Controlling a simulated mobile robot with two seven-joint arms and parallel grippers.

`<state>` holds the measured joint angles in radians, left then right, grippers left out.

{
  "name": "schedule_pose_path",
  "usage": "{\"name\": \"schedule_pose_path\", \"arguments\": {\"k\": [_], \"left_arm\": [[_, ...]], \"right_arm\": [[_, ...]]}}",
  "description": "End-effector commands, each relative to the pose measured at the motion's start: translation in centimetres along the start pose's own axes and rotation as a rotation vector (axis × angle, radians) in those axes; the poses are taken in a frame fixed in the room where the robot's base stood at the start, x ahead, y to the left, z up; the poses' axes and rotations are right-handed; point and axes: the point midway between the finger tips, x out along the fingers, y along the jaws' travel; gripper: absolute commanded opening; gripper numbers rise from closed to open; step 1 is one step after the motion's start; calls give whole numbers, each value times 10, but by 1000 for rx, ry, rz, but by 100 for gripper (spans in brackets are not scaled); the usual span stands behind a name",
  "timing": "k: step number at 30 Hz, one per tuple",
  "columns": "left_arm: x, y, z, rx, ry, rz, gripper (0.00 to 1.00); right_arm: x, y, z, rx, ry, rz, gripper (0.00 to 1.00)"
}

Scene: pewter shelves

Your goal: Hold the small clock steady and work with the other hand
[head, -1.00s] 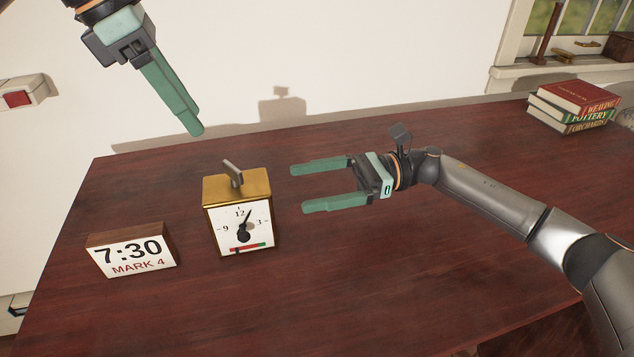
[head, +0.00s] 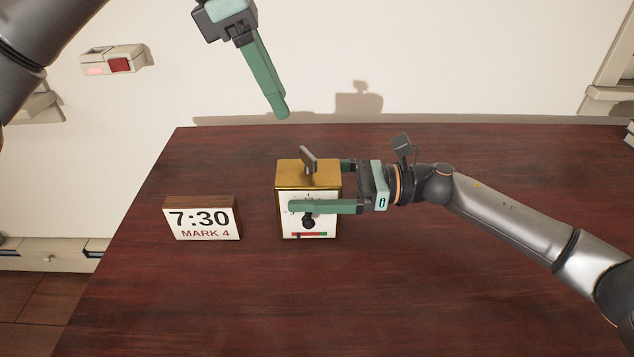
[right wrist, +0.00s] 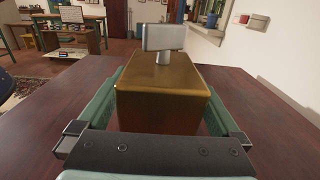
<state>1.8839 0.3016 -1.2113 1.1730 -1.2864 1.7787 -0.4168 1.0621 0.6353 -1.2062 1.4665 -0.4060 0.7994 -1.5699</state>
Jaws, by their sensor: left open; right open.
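The small clock (head: 310,175) is a gold box with a white dial face, standing upright on the dark red table. A flat grey key or handle (head: 308,159) sticks up from its top. My right gripper (head: 318,185) is open around the clock from the right, one finger across the front of the dial, the other behind. In the right wrist view the gold clock (right wrist: 162,88) sits between the two green fingers, with slim gaps beside it. The finger hides part of the dial. My left gripper (head: 281,113) is open and empty, above and behind the clock, its fingers overlapping in view.
A wooden block sign (head: 202,219) reading "7:30 MARK 4" stands left of the clock. A wall box with a red button (head: 119,65) is on the wall at the upper left.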

Motion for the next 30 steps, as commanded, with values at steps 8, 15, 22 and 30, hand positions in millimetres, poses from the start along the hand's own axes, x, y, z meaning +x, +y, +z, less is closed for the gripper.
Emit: {"name": "schedule_pose_path", "arguments": {"k": [8,15,22,30], "left_arm": [[0,0,0,0,0,0,50],[0,0,0,0,0,0,50],[0,0,0,0,0,0,50],[0,0,0,0,0,0,50]], "right_arm": [[0,0,0,0,0,0,83],[0,0,0,0,0,0,56],[0,0,0,0,0,0,30],[-1,0,0,1,0,0,0]]}}
